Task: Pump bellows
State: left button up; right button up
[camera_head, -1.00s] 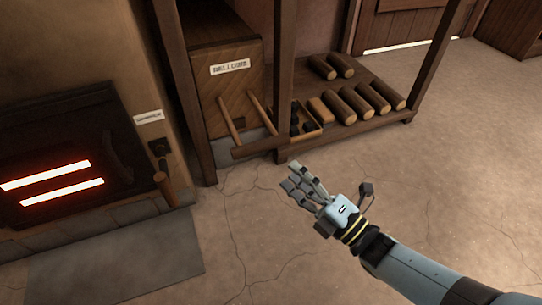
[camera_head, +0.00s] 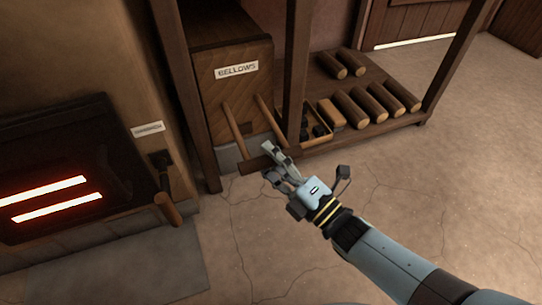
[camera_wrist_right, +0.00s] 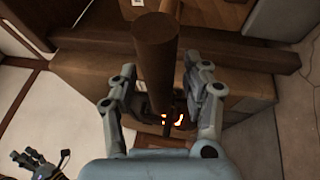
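The bellows (camera_head: 230,100) is a wooden box with a label, standing between posts. Two slanting wooden arms (camera_head: 234,128) reach from its front to a low crossbar (camera_head: 252,166). My right gripper (camera_head: 268,161) is at the right part of this crossbar and hides some of it. In the right wrist view, a round brown bar (camera_wrist_right: 155,65), seemingly the crossbar, lies between the two fingers with gaps on both sides. The gripper is open. My left gripper (camera_wrist_right: 38,164) shows small at the wrist view's lower left; its finger opening cannot be told.
A furnace (camera_head: 75,165) with glowing slots stands at the left, with a wooden-handled lever (camera_head: 167,208) at its right side. A low shelf (camera_head: 345,135) at the right holds several logs (camera_head: 372,106) and an open box (camera_head: 317,128). The floor in front is free.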

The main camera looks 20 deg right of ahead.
grip_shut()
